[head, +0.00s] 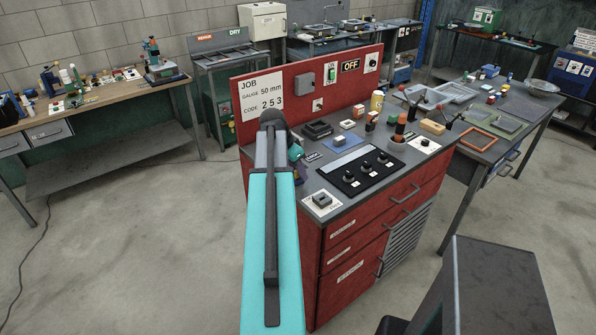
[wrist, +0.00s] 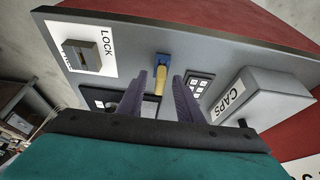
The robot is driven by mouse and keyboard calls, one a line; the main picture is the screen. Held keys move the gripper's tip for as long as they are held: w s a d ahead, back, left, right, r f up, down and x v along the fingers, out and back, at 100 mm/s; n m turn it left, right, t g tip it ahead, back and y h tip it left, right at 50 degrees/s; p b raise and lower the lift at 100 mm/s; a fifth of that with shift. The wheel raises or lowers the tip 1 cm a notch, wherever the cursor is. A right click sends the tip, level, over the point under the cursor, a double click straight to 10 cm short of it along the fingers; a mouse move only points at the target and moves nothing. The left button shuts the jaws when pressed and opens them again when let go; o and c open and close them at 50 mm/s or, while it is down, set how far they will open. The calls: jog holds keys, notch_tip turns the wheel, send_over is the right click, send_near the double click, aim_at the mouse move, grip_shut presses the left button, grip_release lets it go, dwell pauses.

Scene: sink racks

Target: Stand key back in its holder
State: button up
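My gripper (wrist: 160,82) shows in the wrist view with its two purple fingers apart. Between and beyond them is a small item with a blue top (wrist: 162,61) and a yellow shaft (wrist: 159,80); it may be the key, but I cannot tell for sure. I see no finger pressed on it. At the upper left of that view a grey block (wrist: 85,52) sits on a white plate marked LOCK. A similar grey block on a white plate (head: 322,201) lies at the front corner of the red cabinet in the head view. My arm hides most of the gripper there. I cannot make out a holder.
A grey box marked CAPS (wrist: 248,100) stands right of my gripper. A small keypad-like panel (wrist: 198,86) lies beside the right finger. In the head view, a black panel with knobs (head: 365,170) and several small items crowd the red cabinet's top.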

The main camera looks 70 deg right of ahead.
jog(key=shift+r, duration=0.15)
jog(key=b+v, duration=0.4)
jog(key=v, duration=0.9)
jog(key=shift+a+r, duration=0.15)
jog(key=shift+r, duration=0.1)
dwell(0.4)
jog(key=shift+w, duration=0.1)
dwell(0.8)
